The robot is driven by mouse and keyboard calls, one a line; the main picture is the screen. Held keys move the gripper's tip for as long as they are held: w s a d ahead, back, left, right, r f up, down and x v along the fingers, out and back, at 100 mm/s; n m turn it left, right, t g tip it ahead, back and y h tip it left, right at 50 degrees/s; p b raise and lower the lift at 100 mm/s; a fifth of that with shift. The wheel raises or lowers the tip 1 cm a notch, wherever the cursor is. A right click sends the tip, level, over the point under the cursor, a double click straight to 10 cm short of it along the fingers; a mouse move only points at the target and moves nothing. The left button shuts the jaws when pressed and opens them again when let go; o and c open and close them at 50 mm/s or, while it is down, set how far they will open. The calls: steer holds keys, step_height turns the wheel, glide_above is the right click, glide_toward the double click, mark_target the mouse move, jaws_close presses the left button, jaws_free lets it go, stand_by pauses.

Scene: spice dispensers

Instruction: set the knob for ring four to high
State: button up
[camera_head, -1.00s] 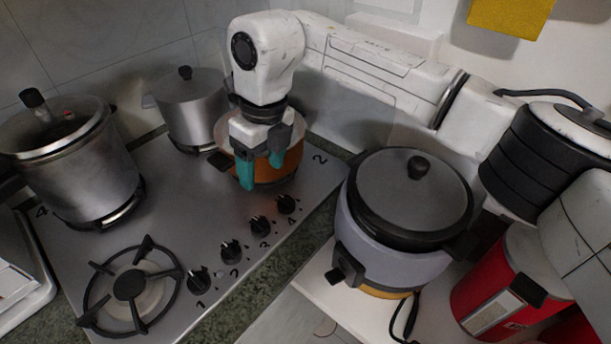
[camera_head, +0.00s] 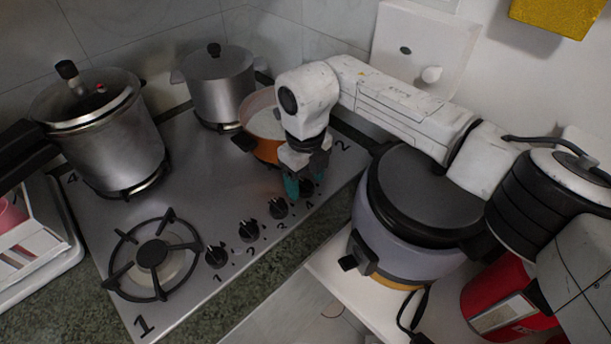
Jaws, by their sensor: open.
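The row of black knobs runs along the stovetop's front edge, numbered 1 to 4. The knob for ring four (camera_head: 307,188) is at the right end, partly hidden by my gripper (camera_head: 304,188). My gripper points down with its teal fingers open, one on each side of that knob as seen here; I cannot tell if they touch it. The knob's pointer angle is hidden. The other knobs are knob three (camera_head: 278,207), knob two (camera_head: 248,231) and knob one (camera_head: 216,256). The ring marked 4, at the back left, carries a pressure cooker (camera_head: 108,140).
An orange pan (camera_head: 262,150) stands behind my gripper, and a lidded pot (camera_head: 217,90) at the back. A bare burner (camera_head: 152,254) is at the front left. A rice cooker (camera_head: 405,225) stands close on the right. The stovetop's middle (camera_head: 195,175) is clear.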

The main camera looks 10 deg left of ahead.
steer(key=c, duration=1.1)
steer(key=shift+o, duration=0.2)
steer(key=m+p, duration=0.1)
steer(key=m, duration=0.1)
steer(key=m+p, duration=0.2)
steer(key=shift+r+m, duration=0.2)
steer(key=shift+m, duration=0.2)
steer(key=shift+w+f+m+p, duration=0.1)
steer(key=shift+f+m+p, duration=0.05)
steer(key=shift+m+p, duration=2.1)
steer(key=shift+m, duration=0.35)
steer(key=o, duration=1.1)
steer(key=shift+f, duration=0.1)
steer(key=shift+c, duration=0.2)
